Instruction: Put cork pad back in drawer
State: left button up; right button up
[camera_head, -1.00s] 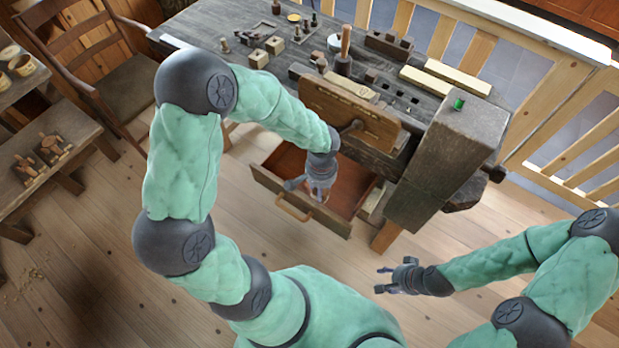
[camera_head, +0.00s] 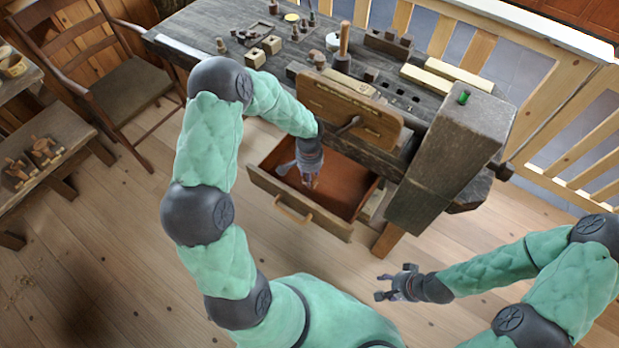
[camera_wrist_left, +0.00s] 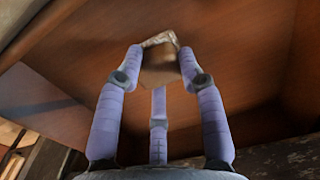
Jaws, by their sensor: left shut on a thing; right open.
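The cork pad (camera_wrist_left: 160,65) is a small brown block-like piece with a pale edge in the left wrist view, held between the fingertips of my left gripper (camera_wrist_left: 160,75). In the head view that gripper (camera_head: 308,178) points down inside the open drawer (camera_head: 345,180), and the pad is too small and covered to make out clearly. The drawer's reddish-brown floor shows behind the pad in the wrist view; I cannot tell whether the pad touches it. My right gripper (camera_head: 385,285) is open and empty above the wooden floor, right of the drawer.
The workbench (camera_head: 225,60) carries several small blocks, spools and a mallet (camera_head: 343,50). A thick bench post (camera_head: 450,155) with a small green thing (camera_head: 463,97) on top stands right of the drawer. A chair (camera_head: 125,95) stands left. The floor in front is clear.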

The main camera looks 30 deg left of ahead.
pick_arm(q)
jog(key=shift+f, duration=0.75)
jog(key=shift+f, duration=0.1)
jog(key=shift+f+b, duration=0.15)
jog(key=shift+b, duration=0.2)
jog(key=o, duration=1.1)
jog(key=shift+r+p, duration=0.45)
jog(key=shift+r, duration=0.2)
notch_tip(320, 180, up, 11)
jog(key=p, duration=0.4)
jog(key=shift+r, duration=0.1)
